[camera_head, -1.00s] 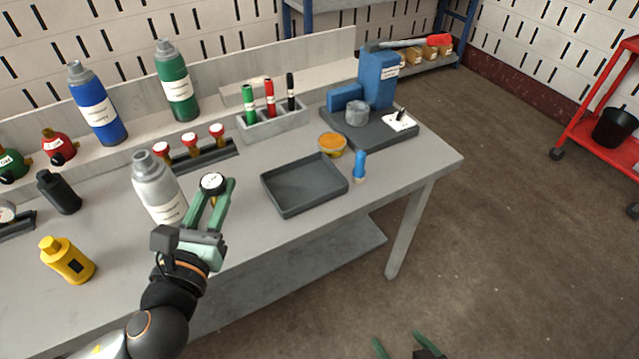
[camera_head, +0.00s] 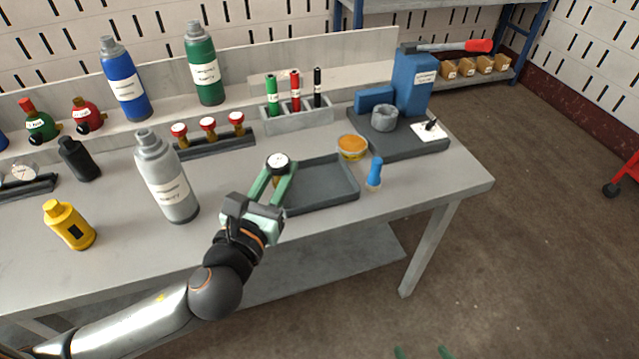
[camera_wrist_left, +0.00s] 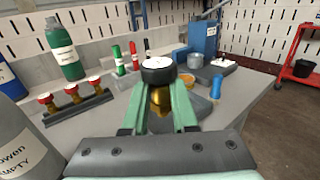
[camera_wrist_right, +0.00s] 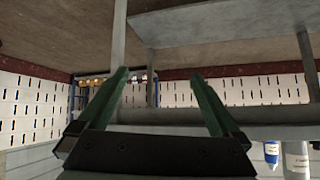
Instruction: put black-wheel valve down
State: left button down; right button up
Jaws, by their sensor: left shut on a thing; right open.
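The black-wheel valve (camera_head: 278,161) has a black handwheel with a white top and a brass body. My left gripper (camera_head: 273,183) is shut on its brass body, which shows between the fingers in the left wrist view (camera_wrist_left: 160,100). In the head view the valve is at the left end of the dark grey tray (camera_head: 335,190); whether it touches anything below cannot be told. My right gripper (camera_wrist_right: 165,85) is open and empty, low in front of the table; only its fingertips show at the bottom of the head view.
A grey bottle (camera_head: 167,180) stands left of my left gripper. Red-wheel valves (camera_head: 208,127) stand in a rack behind. An orange-topped tin (camera_head: 352,147) and a blue-handled object (camera_head: 375,172) stand beside the tray. The tray's visible floor is clear.

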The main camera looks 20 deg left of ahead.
pick_arm(q)
jog(key=w+d+f+b, duration=0.1)
jog(key=w+f, duration=0.1)
jog(key=w, duration=0.1)
jog(key=w+d+f+b, duration=0.1)
jog(key=w+f, duration=0.2)
jog(key=w+d+f+b, duration=0.1)
jog(key=w+f, duration=0.1)
jog(key=w, duration=0.1)
jog(key=shift+d+f+b, duration=0.2)
jog(key=shift+f+b, duration=0.05)
jog(key=shift+b, duration=0.05)
jog(key=shift+w+d+f, duration=0.1)
jog(key=shift+w+f, duration=0.2)
jog(key=shift+f, duration=0.05)
notch_tip(320, 180, down, 2)
jog(key=shift+w+f+b, duration=0.15)
jog(key=shift+f+b, duration=0.1)
jog(key=shift+b, duration=0.65)
pick_arm(e)
notch_tip(320, 180, down, 4)
jog(key=d+f, duration=0.1)
pick_arm(q)
jog(key=shift+f, duration=0.4)
pick_arm(e)
jog(key=w+r+t, duration=0.2)
jog(key=w+r, duration=0.1)
jog(key=r, duration=0.2)
jog(key=shift+w+r+t, duration=0.15)
jog(key=shift+r+t, duration=0.25)
